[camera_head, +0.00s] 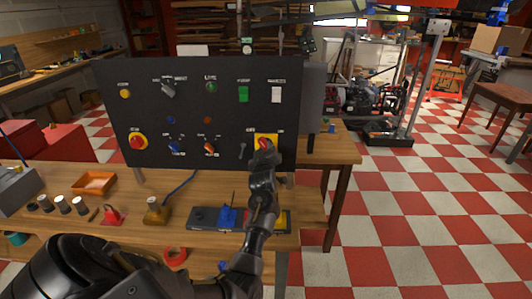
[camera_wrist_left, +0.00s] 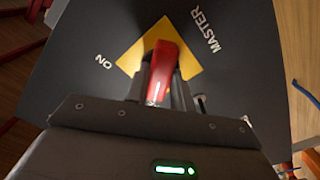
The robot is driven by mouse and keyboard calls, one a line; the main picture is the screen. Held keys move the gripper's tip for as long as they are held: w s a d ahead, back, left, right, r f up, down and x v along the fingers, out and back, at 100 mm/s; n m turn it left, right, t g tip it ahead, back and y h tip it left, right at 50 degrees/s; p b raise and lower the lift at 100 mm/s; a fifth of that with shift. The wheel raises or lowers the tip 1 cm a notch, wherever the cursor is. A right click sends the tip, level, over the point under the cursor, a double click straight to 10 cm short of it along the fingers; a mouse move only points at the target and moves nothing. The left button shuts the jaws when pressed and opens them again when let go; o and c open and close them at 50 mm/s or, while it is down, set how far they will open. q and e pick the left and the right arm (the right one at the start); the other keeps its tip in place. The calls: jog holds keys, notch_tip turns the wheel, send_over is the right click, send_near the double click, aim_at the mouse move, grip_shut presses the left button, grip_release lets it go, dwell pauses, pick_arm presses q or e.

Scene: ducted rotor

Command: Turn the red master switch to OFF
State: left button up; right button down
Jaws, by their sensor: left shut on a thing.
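The red master switch (camera_head: 264,142) sits at the lower right of the black panel (camera_head: 225,120), on a yellow plate (camera_head: 276,138). My left gripper (camera_head: 266,150) is at the switch and covers part of it. In the left wrist view the red handle (camera_wrist_left: 163,70) stands between my left fingers, which are shut on it. The yellow plate (camera_wrist_left: 130,58) lies behind it, with the word ON to the left and MASTER to the upper right. No OFF label is readable; the fingers may hide it. My right gripper is not in view.
The wooden bench (camera_head: 185,185) below holds an orange tray (camera_head: 94,183) and several small parts.

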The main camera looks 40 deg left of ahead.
pick_arm(q)
jog(key=shift+d+f+n, duration=0.1)
jog(key=shift+n, duration=0.6)
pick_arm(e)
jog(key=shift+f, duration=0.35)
pick_arm(q)
jog(key=shift+b, duration=0.3)
jog(key=o, duration=1)
jog(key=shift+w, duration=0.1)
